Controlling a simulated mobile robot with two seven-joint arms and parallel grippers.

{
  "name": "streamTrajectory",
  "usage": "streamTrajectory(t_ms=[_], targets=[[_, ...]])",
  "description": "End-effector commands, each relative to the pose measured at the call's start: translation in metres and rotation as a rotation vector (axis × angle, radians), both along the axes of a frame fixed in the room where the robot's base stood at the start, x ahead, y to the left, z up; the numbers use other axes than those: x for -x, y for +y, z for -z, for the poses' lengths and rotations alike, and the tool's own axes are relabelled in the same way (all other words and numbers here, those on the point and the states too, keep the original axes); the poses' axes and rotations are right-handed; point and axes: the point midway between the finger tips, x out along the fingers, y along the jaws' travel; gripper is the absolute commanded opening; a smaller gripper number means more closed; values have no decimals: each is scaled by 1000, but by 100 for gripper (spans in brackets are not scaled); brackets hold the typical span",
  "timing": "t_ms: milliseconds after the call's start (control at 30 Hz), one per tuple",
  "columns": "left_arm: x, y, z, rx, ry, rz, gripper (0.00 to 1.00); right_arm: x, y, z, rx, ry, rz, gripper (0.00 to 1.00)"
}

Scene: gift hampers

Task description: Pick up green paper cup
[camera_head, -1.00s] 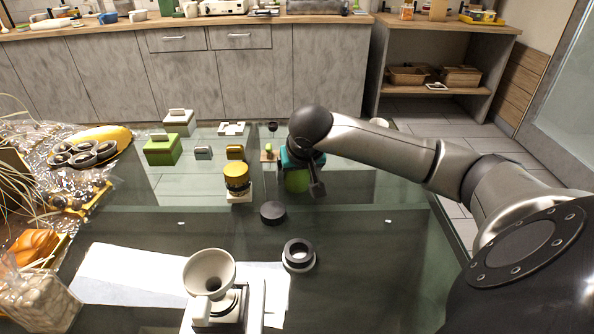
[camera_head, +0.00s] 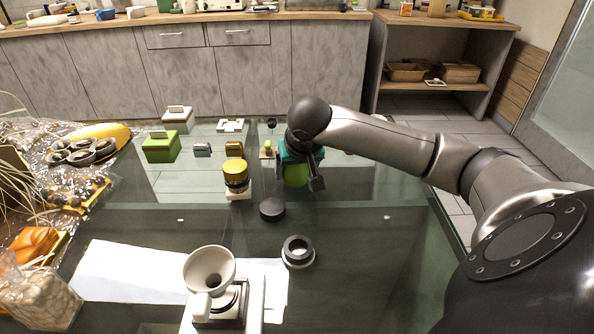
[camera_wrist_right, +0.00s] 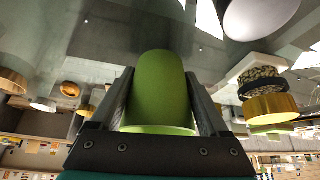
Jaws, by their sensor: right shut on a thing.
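The green paper cup (camera_head: 296,176) is at the far middle of the glass table, partly hidden by my right gripper (camera_head: 304,168). In the right wrist view, the cup (camera_wrist_right: 160,88) sits between the two dark fingers of the gripper (camera_wrist_right: 160,100), which press against its sides. The right gripper is shut on it. I cannot tell whether the cup touches the table or hangs just above it. My left gripper is not in view.
A gold-lidded jar (camera_head: 236,175) and a black disc (camera_head: 272,208) stand left of the cup. A green box (camera_head: 161,147) is farther left. A cream funnel (camera_head: 209,268) and a dark ring (camera_head: 298,251) are in front. The table's right part is clear.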

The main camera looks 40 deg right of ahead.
Motion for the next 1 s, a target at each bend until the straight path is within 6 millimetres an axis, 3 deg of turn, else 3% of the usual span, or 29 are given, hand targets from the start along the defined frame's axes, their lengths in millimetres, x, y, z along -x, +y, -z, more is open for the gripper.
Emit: streamTrajectory(t_ms=[33,100,200,233,1000], targets=[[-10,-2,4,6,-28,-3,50,-1,0,-1,1,-3,0,12],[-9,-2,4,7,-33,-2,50,-1,0,-6,1,-3,0,12],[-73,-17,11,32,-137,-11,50,0,-1,-14,2,-2,1,12],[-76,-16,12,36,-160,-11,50,0,-1,-17,2,-2,1,12],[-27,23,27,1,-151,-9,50,0,-1,-110,1,-3,1,12]])
